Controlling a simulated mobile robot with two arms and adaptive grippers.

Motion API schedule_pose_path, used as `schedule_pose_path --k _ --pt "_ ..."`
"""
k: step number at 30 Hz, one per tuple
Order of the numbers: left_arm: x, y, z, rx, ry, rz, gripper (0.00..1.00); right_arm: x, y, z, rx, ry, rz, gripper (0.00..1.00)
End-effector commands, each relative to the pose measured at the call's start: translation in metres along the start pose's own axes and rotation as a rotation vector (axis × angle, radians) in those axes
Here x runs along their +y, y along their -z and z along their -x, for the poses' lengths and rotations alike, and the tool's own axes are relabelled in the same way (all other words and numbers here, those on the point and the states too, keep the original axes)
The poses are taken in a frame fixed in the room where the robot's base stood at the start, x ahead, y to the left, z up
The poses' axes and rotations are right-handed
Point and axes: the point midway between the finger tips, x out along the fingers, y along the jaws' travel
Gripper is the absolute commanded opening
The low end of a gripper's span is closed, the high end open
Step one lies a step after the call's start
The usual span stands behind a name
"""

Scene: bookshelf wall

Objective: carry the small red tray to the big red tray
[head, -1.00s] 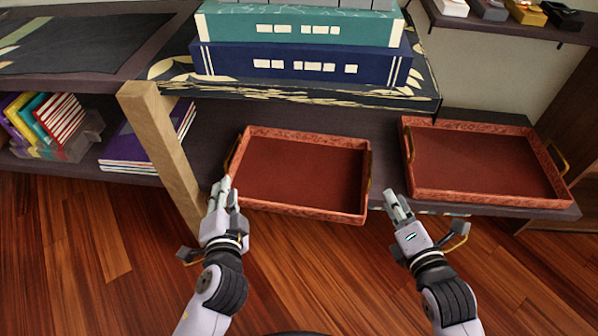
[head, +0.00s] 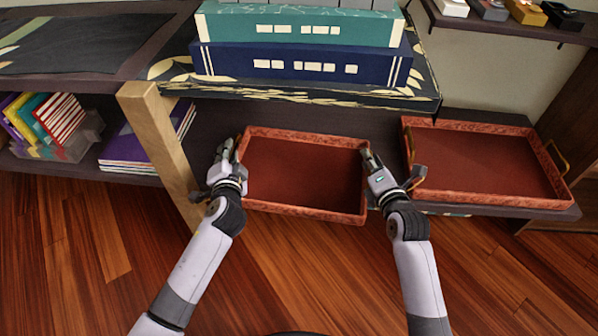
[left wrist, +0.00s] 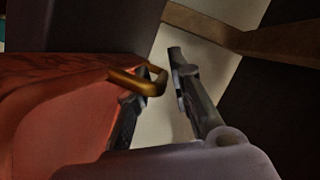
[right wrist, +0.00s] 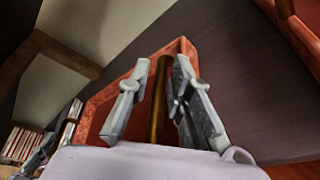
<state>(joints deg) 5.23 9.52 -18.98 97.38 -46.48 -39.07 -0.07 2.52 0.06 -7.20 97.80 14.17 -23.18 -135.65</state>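The small red tray (head: 303,176) lies empty on the low shelf in the middle of the head view. The big red tray (head: 485,160) lies empty to its right. My left gripper (head: 227,150) is at the small tray's left end. In the left wrist view its fingers are apart, with the gold handle (left wrist: 138,82) at the gap between them. My right gripper (head: 371,158) is at the small tray's right end. In the right wrist view its open fingers stand on either side of the other handle (right wrist: 159,100). Neither gripper is closed on a handle.
A wooden post (head: 160,150) stands just left of my left gripper. A shelf with a blue box (head: 305,65) and a teal box (head: 300,25) overhangs behind the small tray. The gap between the trays is narrow. The wooden floor (head: 300,260) in front is clear.

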Motion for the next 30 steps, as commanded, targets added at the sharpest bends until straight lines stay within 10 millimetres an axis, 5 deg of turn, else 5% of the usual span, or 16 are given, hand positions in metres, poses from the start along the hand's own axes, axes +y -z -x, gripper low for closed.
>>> schedule_pose_path --k 8,17,30 --pt "-0.0003 0.0002 -0.001 0.0 0.0 0.001 0.2 -0.0003 0.0003 -0.0009 0.0 0.0 -0.001 0.2" --pt "-0.0002 0.0001 -0.0008 0.0 0.0 0.0 0.01 -0.0003 0.0003 -0.0007 0.0 0.001 -0.001 0.0" --pt "0.0002 0.0 -0.0006 0.0 0.0 0.0 0.0 -0.0006 0.0004 -0.0006 0.001 0.001 -0.001 0.0"
